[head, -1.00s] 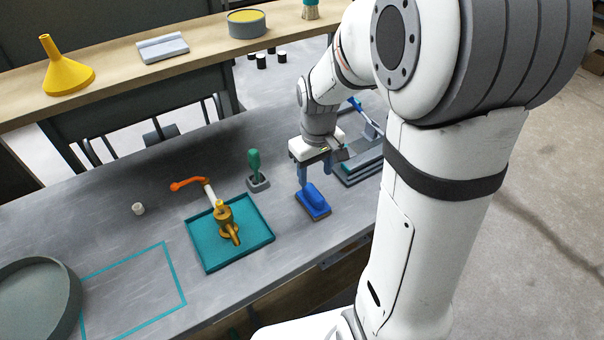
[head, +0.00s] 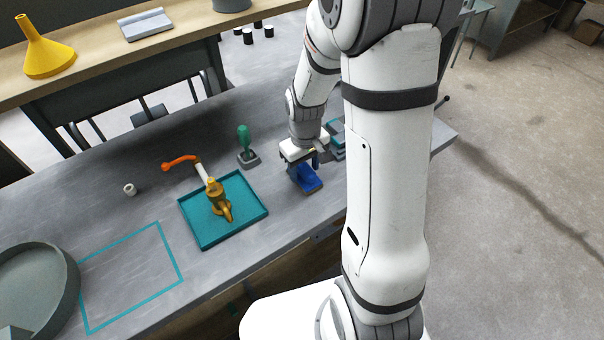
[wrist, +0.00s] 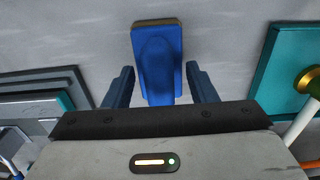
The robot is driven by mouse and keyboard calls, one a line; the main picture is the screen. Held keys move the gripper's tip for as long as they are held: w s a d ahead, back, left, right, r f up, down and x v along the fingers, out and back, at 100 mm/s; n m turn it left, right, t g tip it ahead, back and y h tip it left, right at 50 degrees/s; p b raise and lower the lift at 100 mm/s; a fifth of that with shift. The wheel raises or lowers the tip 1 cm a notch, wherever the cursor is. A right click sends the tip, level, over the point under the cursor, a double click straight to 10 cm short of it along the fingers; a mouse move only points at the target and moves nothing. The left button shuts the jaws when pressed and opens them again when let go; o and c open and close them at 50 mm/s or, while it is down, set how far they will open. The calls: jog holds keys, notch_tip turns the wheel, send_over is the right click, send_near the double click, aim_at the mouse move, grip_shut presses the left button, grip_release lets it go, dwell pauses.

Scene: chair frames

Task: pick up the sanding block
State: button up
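The sanding block (head: 309,183) is blue with a thin brown base and lies on the grey bench. It also shows in the wrist view (wrist: 158,62), reaching in between my gripper's fingers. My gripper (head: 301,172) is low over the block in the head view. In the wrist view my gripper (wrist: 160,88) is open, with one blue finger on each side of the block and a gap on both sides. The near end of the block is hidden by the gripper body in the wrist view.
A teal tray (head: 195,237) with a brass tap-like part stands to the left. A green-handled tool (head: 244,145) stands in a grey holder behind. Grey and teal stacked trays (wrist: 45,103) lie beside the gripper. A teal outline (head: 133,277) marks bare bench at front left.

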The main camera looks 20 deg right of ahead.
aim_at(305, 166)
grip_shut()
dwell(0.3)
notch_tip(305, 166, up, 10)
jog(key=shift+r, duration=0.1)
jog(key=c, duration=0.5)
grip_release()
jog(key=c, duration=0.3)
jog(key=shift+c, duration=0.4)
